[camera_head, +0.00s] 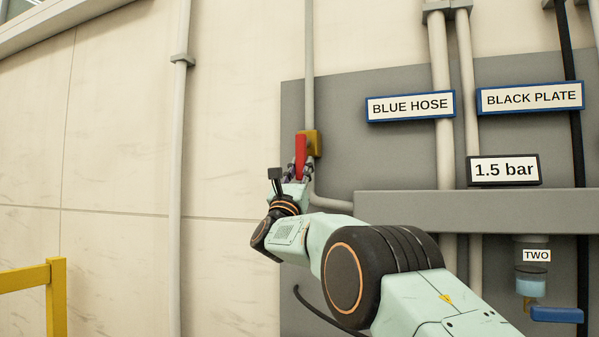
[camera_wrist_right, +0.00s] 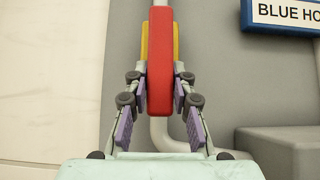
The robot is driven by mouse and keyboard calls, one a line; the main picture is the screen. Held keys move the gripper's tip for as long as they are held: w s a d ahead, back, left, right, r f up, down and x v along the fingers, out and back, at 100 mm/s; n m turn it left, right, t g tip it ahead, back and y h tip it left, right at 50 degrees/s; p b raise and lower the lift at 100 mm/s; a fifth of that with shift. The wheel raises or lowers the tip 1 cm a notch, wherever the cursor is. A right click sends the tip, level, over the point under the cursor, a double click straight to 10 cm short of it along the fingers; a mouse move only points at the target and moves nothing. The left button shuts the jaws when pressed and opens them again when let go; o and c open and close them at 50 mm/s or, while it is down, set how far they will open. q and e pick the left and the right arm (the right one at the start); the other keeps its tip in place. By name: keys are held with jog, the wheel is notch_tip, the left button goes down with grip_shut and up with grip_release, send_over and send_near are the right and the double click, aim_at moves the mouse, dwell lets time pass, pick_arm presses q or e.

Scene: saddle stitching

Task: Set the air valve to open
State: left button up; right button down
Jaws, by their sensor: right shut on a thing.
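The air valve has a red lever handle (camera_head: 300,157) in front of a yellow-brown body (camera_head: 315,142) on a thin vertical grey pipe. The lever points up and down, in line with the pipe. My right gripper (camera_head: 300,172) is at the lever's lower part. In the right wrist view, the red handle (camera_wrist_right: 159,62) stands upright between the fingers of my right gripper (camera_wrist_right: 160,105), with the yellow body (camera_wrist_right: 147,42) behind it. The gripper is shut on the handle. My left gripper is not in view.
A grey panel backs the valve, with signs reading BLUE HOSE (camera_head: 410,106), BLACK PLATE (camera_head: 530,97) and 1.5 bar (camera_head: 503,169). A grey ledge (camera_head: 460,210) juts out at right. A bowl labelled TWO (camera_head: 531,280) hangs below it. A yellow rail (camera_head: 55,300) stands at lower left.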

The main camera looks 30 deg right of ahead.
jog(key=shift+w+a+f, duration=0.15)
jog(key=shift+w+f, duration=0.05)
jog(key=shift+f, duration=0.15)
jog(key=shift+s+r, duration=0.1)
jog(key=c, duration=1.6)
grip_release()
jog(key=o, duration=0.5)
jog(key=shift+r, duration=0.2)
jog(key=shift+s, duration=0.1)
